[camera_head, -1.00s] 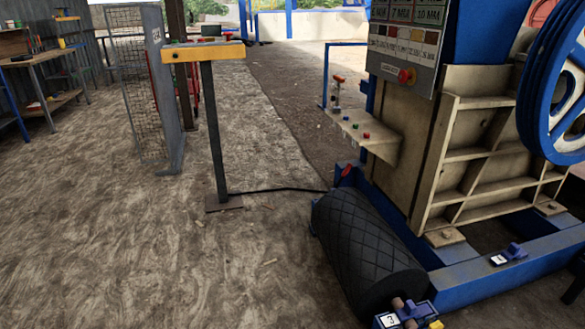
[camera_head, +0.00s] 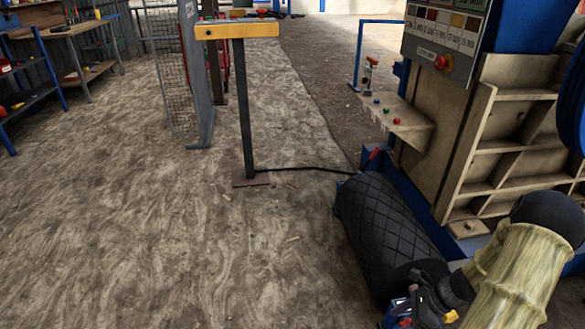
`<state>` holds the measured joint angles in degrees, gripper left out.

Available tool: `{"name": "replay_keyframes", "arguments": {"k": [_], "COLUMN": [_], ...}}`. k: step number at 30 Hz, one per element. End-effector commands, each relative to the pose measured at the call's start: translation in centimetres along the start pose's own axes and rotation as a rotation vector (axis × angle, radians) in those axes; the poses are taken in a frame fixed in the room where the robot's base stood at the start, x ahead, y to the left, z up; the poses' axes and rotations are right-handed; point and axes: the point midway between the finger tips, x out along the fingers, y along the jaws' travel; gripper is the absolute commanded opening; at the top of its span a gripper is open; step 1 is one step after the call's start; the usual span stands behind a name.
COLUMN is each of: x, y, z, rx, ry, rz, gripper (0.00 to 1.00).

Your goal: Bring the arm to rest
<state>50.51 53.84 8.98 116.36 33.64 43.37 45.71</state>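My arm shows at the bottom right, with a black rounded joint and pale yellowish links. My gripper (camera_head: 428,300) is a dark shape at the end of it, low in the picture. It overlaps a small blue fixture (camera_head: 396,314) at the lower end of the black ribbed roller (camera_head: 385,228). I cannot tell whether it touches the fixture. The fingers are too small and dark to show whether they are open or shut, or hold anything.
The crusher's beige ribbed body (camera_head: 455,165) and blue frame fill the right side. A button shelf (camera_head: 405,122) juts from it. A post with a yellow-orange top (camera_head: 237,31) stands left of centre, with a cable on the floor. The lower-left floor is clear.

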Motion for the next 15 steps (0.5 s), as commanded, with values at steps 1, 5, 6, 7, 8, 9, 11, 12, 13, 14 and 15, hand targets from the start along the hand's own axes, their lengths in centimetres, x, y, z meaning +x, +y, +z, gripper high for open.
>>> {"name": "replay_keyframes", "arguments": {"k": [1, 5, 6, 7, 8, 9, 11, 12, 13, 14, 15], "x": [-0.7, -2.0, -2.4, -2.7, -3.0, -3.4, -4.0, -4.3, -4.6, -4.8, -5.2], "y": [0.6, 2.2, 2.8, 3.2, 3.6, 4.2, 5.0, 5.6, 6.1, 6.5, 7.2], "z": [1.7, 4.9, 5.9, 6.7, 7.4, 8.4, 9.8, 10.8, 11.5, 12.3, 13.2], "rx": [-0.100, -0.359, -0.440, -0.501, -0.562, -0.643, -0.765, -0.847, -0.910, -0.972, -1.054], "ry": [0.059, 0.197, 0.237, 0.265, 0.295, 0.332, 0.387, 0.422, 0.448, 0.474, 0.507], "rz": [0.009, 0.035, 0.045, 0.052, 0.058, 0.069, 0.083, 0.092, 0.100, 0.107, 0.117], "gripper": [0.72, 0.72, 0.72, 0.72, 0.72, 0.72, 0.72, 0.72, 0.72, 0.72, 0.72]}}
